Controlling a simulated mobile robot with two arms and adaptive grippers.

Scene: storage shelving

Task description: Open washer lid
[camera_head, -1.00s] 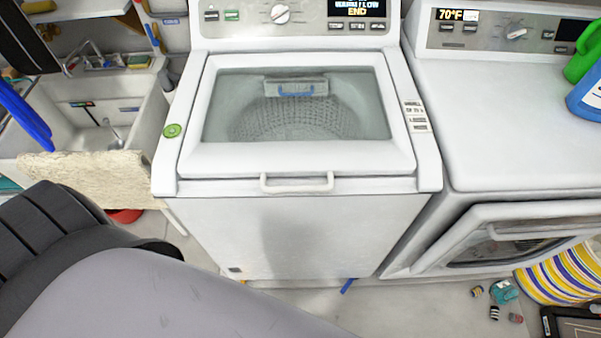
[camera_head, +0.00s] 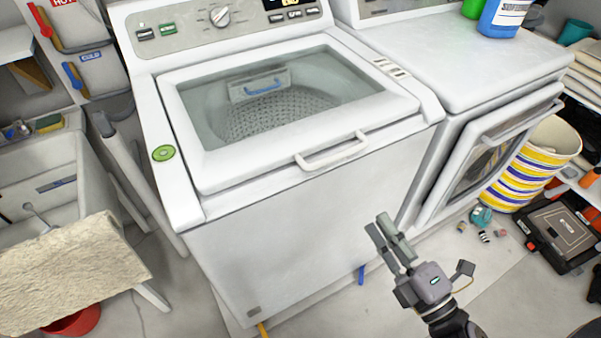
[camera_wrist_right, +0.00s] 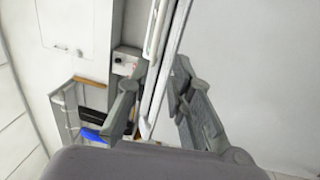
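The white top-loading washer (camera_head: 300,235) stands in the middle of the head view. Its lid (camera_head: 250,165) lies shut, with a clear window over the drum and a white bar handle (camera_head: 332,152) at the front edge. My right gripper (camera_head: 378,223) is in front of the washer, below and a little right of the handle, apart from it. Its two fingers point up toward the washer with a gap between them. The fingers also show apart in the right wrist view (camera_wrist_right: 152,80), with narrow white edges visible between them. My left gripper is not in view.
A dryer (camera_head: 470,75) with its front door ajar (camera_head: 490,150) stands to the right, a blue bottle (camera_head: 505,18) on top. A striped basket (camera_head: 530,165) and black case (camera_head: 560,235) are on the floor at right. A sink (camera_head: 45,180) is at left.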

